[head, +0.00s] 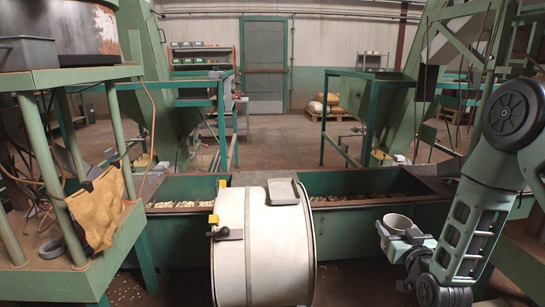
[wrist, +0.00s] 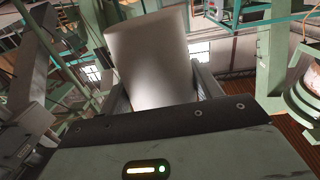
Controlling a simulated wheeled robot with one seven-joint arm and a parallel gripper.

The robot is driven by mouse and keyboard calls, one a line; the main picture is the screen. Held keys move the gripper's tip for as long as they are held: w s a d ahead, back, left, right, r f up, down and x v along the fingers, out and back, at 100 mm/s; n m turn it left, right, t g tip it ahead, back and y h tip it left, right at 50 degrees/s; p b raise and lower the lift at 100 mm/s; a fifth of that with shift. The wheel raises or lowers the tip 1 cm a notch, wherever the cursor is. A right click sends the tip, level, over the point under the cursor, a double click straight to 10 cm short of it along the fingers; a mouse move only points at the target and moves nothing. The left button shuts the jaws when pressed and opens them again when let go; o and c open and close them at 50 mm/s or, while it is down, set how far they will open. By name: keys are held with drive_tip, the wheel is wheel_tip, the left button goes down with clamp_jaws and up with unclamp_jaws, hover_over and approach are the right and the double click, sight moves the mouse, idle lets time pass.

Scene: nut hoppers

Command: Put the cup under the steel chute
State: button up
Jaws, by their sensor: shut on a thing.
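A pale grey-white cup (head: 398,222) is held in my gripper (head: 397,236) at the lower right of the head view. In the wrist view the cup (wrist: 147,62) is large, blurred and slightly tilted in the picture. My gripper (wrist: 160,92) is shut on it, with one finger at each side. In the head view the cup's open rim faces up. The cup is right of the white drum and in front of the green trough. I cannot tell for certain which sloping metal part is the steel chute.
The white drum (head: 263,250) with a small grey tray (head: 287,192) on top stands in the middle. Green troughs (head: 375,187) holding nuts lie behind it. A green stand (head: 70,277) with a hanging brown cloth (head: 98,211) is at left. Open floor (head: 272,150) lies farther back.

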wheel_tip(320, 180, up, 14)
drive_tip(key=f+p, duration=0.1)
drive_tip(key=p, duration=1.1)
drive_tip(key=s+d+f+y, duration=0.1)
drive_tip(key=s+f, duration=0.2)
drive_tip(key=f, duration=0.3)
drive_tip(key=s+d+f, duration=0.1)
drive_tip(key=s+f, duration=0.2)
drive_tip(key=f, duration=0.2)
drive_tip(key=s+a+f+h, duration=0.1)
drive_tip(key=s+a+f, duration=0.1)
drive_tip(key=s+f, duration=0.3)
drive_tip(key=shift+s, duration=2.35)
drive_tip(key=shift+f, duration=0.15)
drive_tip(key=shift+s+d+f, duration=0.1)
drive_tip(key=shift+s+f, duration=0.05)
drive_tip(key=shift+f, duration=0.05)
drive_tip(key=shift+r, duration=0.2)
